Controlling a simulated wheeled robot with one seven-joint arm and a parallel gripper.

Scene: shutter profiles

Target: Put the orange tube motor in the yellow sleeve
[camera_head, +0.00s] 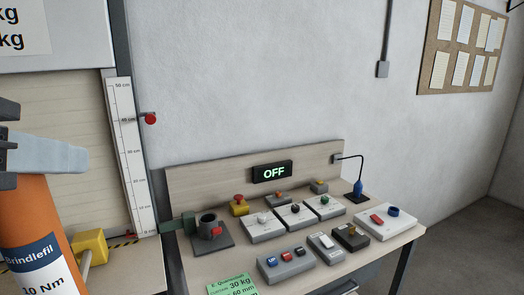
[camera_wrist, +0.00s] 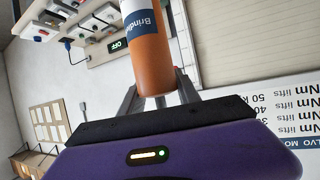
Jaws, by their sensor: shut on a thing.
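A yellow block (camera_head: 90,246) with a pale peg shows just right of the motor, partly hidden. I cannot tell whether it is the sleeve.
A bench (camera_head: 195,268) to the right holds several button boxes, a grey cup-like holder (camera_head: 208,226) and an OFF display (camera_head: 272,171). A vertical ruler (camera_head: 131,160) and a red knob (camera_head: 150,118) stand between motor and bench. A pale slatted shutter (camera_head: 65,115) is behind the motor.

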